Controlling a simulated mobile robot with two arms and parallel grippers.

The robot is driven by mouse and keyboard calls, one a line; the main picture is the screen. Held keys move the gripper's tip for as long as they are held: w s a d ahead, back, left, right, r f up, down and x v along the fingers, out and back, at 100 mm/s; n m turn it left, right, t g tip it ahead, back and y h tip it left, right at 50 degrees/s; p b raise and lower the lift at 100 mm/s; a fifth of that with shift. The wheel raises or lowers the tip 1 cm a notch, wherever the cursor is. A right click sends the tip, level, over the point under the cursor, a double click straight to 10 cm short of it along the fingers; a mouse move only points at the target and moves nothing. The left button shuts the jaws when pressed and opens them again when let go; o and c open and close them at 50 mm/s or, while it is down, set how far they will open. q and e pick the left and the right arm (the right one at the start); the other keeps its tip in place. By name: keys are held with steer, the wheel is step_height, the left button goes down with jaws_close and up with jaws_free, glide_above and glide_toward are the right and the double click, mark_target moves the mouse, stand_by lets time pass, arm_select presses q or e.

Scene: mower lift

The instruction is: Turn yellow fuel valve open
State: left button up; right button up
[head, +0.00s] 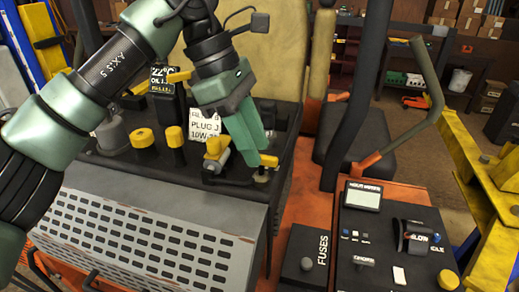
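My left gripper (254,154) reaches down from the upper left over the mower's engine deck. Its green fingers point down and overlap in this view, so the gap between them is unclear. A yellow part that looks like the fuel valve (215,151) sits just left of the fingertips, on the deck's right side. It is partly covered by the gripper, and I cannot tell whether they touch. My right gripper is not in view.
Two yellow caps (143,138) (173,136) and a white-labelled bottle (204,125) stand left of the gripper. A perforated grey cover (140,235) lies in front. A control panel (390,240) and a fuse box (306,256) are at right. A seat back (270,60) rises behind.

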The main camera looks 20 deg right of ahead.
mark_target(262, 155)
arm_select(q)
steer(key=shift+d+f+p, duration=0.2)
steer(key=shift+d+f, duration=0.1)
steer(key=shift+f, duration=0.25)
steer(key=shift+d+f+p, duration=0.15)
steer(key=shift+d+f, duration=0.1)
steer(key=shift+f, duration=0.25)
steer(key=shift+d+f, duration=0.2)
steer(key=shift+f, duration=0.3)
steer(key=shift+s+a, duration=0.1)
jaws_close()
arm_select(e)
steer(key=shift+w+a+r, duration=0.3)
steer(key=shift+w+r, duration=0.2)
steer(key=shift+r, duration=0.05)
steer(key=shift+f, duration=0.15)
